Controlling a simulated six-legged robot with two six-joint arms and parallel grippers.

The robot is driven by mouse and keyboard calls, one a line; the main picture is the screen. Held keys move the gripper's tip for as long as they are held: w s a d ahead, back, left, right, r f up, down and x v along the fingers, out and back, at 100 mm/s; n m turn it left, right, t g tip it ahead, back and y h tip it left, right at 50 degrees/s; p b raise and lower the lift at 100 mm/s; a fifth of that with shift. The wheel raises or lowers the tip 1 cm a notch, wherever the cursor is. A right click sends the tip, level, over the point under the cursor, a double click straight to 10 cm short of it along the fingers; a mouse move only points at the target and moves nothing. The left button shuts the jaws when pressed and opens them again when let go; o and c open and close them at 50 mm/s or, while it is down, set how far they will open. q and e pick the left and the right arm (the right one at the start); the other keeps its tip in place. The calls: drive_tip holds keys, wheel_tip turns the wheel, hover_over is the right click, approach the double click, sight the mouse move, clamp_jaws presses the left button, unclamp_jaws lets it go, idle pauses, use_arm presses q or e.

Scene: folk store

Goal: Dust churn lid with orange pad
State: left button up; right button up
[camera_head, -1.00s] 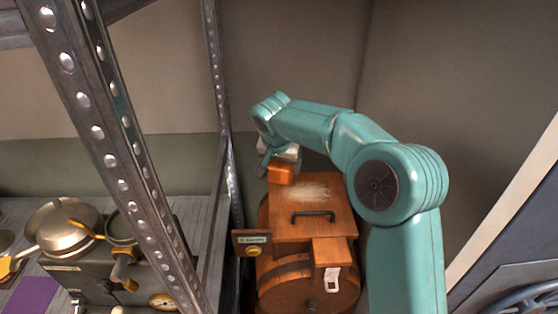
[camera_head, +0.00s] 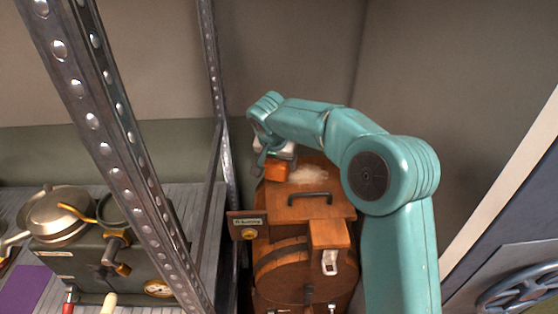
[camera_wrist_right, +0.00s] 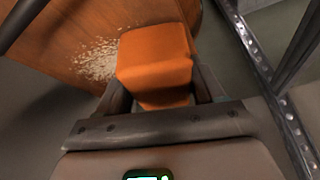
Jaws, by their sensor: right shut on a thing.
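The wooden churn (camera_head: 283,268) stands in the middle of the head view. Its flat wooden lid (camera_head: 290,208) carries a dark handle (camera_head: 310,197) and a pale patch of dust (camera_head: 308,174) toward the far side. My right gripper (camera_head: 275,158) is shut on the orange pad (camera_head: 277,171) at the lid's far left corner. In the right wrist view, the orange pad (camera_wrist_right: 155,60) sits between the fingers, beside the speckled dust (camera_wrist_right: 98,60) on the wood. Whether the pad touches the lid is hard to tell. My left gripper is not in view.
A perforated metal post (camera_head: 118,150) and a thinner upright (camera_head: 213,70) stand left of the churn. A small sign (camera_head: 247,222) stands at its left side. A shelf at left holds pans (camera_head: 58,215) and a scale. A wall is close behind.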

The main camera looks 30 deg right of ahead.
drive_tip(key=shift+s, duration=0.1)
drive_tip(key=shift+w+d+f, duration=0.1)
drive_tip(key=shift+w+f, duration=0.15)
drive_tip(key=shift+f, duration=0.1)
drive_tip(key=shift+s+b, duration=0.15)
drive_tip(key=shift+b, duration=0.25)
drive_tip(key=shift+f, duration=0.1)
drive_tip(key=shift+f+b, duration=0.3)
drive_tip(key=shift+f, duration=0.05)
drive_tip(key=shift+f, duration=0.1)
